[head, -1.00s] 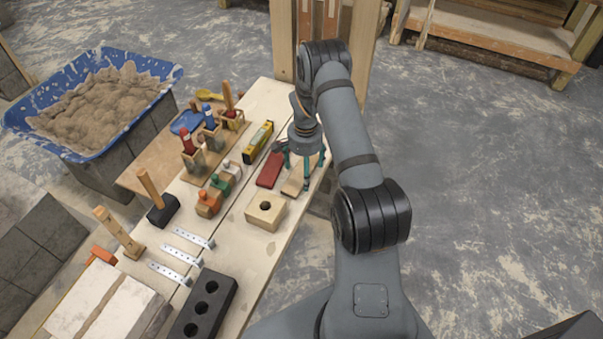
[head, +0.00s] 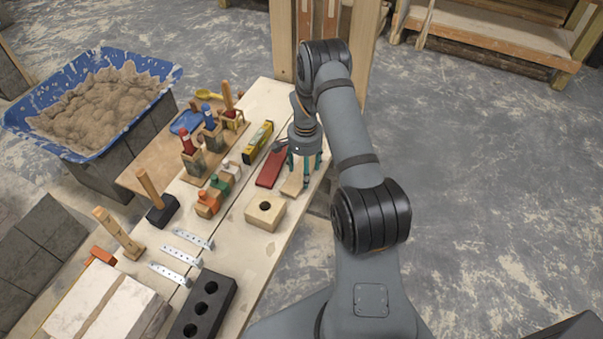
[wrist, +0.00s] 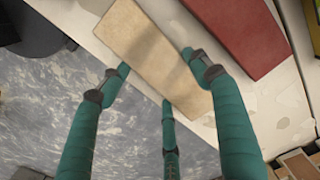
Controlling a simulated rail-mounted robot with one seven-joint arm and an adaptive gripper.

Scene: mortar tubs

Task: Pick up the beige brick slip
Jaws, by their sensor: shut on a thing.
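The beige brick slip (head: 292,186) lies near the right edge of the wooden bench, just right of a red slip. In the wrist view the beige slip (wrist: 150,50) runs diagonally between the teal fingers of my gripper (wrist: 155,65). One finger is at its left long side, one at its right, and a third is at its lower edge. In the head view my gripper (head: 304,172) is over the slip's far part and is shut on it. I cannot tell any gap between slip and bench.
The red slip (head: 270,170) lies close on the left, and a yellow level (head: 258,142) is beyond it. A pale block with a hole (head: 265,213) stands nearer. Coloured-handled tools in wooden holders (head: 210,130) are further left. Open floor (head: 450,180) lies right of the bench.

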